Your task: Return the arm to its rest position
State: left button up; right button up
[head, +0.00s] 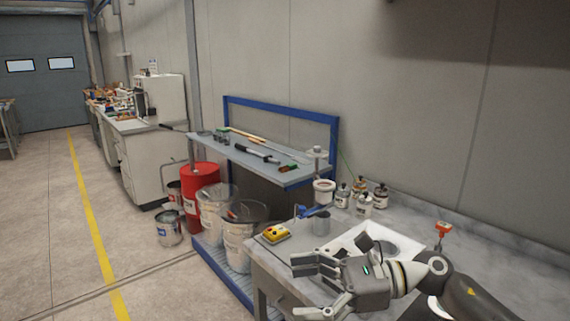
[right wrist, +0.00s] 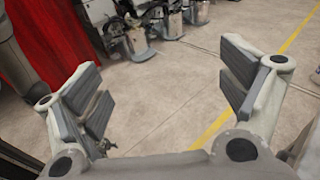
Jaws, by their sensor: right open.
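My right gripper (head: 312,285) comes in from the lower right of the head view. It is open and empty, held over the front edge of the grey worktable (head: 268,262). My left gripper is in neither view.
A blue-framed shelf (head: 240,158), buckets (head: 213,220) and a red drum (head: 199,185) are left. Floor (head: 180,285) is clear.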

notch_tip(320, 180, up, 4)
jog(key=w+a+m+t+y, duration=0.2)
jog(key=m+t+y, duration=0.2)
jog(key=m+t, duration=0.45)
jog(key=w+d+f+m+t+h, duration=0.1)
jog(key=w+d+m+t+h, duration=0.2)
jog(key=m, duration=0.5)
jog(key=d+f+m+t+h, duration=0.1)
jog(key=d+m+t+h, duration=0.15)
jog(key=m+t, duration=0.45)
jog(key=s+d+f+m+g+h, duration=0.1)
jog(key=d+f+m+h, duration=0.4)
jog(key=f+m+h, duration=0.4)
jog(key=s+d+f+m+g+h, duration=0.2)
jog(key=d+f+m+h, duration=0.4)
jog(key=m, duration=0.5)
jog(key=s+d+f+m+g, duration=0.2)
jog(key=s+f+m+g, duration=0.35)
jog(key=s+f, duration=0.5)
jog(key=s+d+f+m+g, duration=0.2)
jog(key=s+f+m+g, duration=0.35)
jog(key=s, duration=0.85)
notch_tip(320, 180, down, 29)
jog(key=s+n+g, duration=0.2)
jog(key=s+d+f+g, duration=0.1)
jog(key=s+d+f, duration=0.1)
jog(key=s+f, duration=1.3)
jog(key=shift+s+d+f, duration=0.2)
jog(key=shift+s+f, duration=0.1)
jog(key=shift+s, duration=0.5)
